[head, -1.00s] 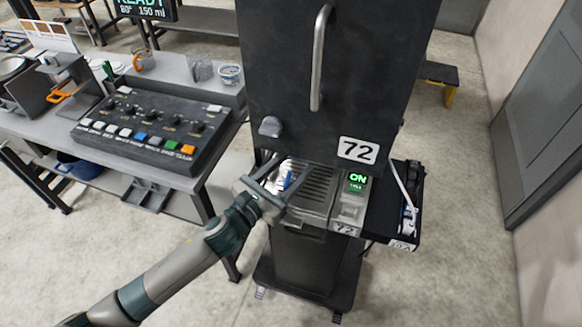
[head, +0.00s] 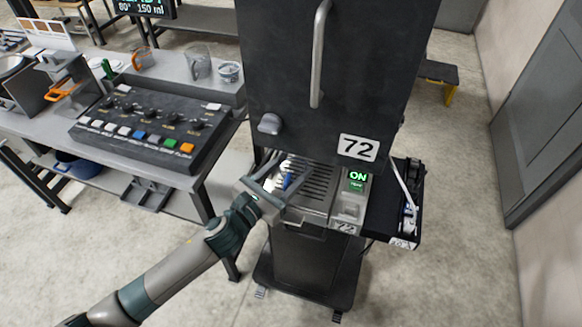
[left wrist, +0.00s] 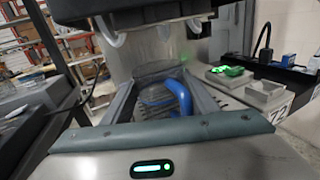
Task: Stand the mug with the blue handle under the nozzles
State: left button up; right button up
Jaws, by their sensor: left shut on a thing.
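The clear mug with the blue handle (left wrist: 160,93) is between the fingers of my left gripper (left wrist: 163,98) in the left wrist view. The blue handle (left wrist: 181,98) is on its right side and the mug looks upright. The gripper is shut on the mug. Pale nozzles (left wrist: 150,30) hang above and beyond the mug in the left wrist view. Whether the mug touches the slatted drip tray (head: 318,190) cannot be told. My right gripper is not in view.
The dark dispenser body (head: 335,70) rises over the bay. A green lit ON panel (head: 357,181) is right of the tray. A control box with coloured buttons (head: 150,125) stands on the left table, with an orange-handled mug (head: 144,58) and other cups behind it.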

pick_arm(q)
jog(key=shift+f, duration=0.1)
jog(key=o, duration=1.1)
jog(key=shift+s, duration=0.1)
jog(key=shift+s+a, duration=0.45)
jog(key=shift+b+v, duration=2.75)
jog(key=shift+v, duration=5.25)
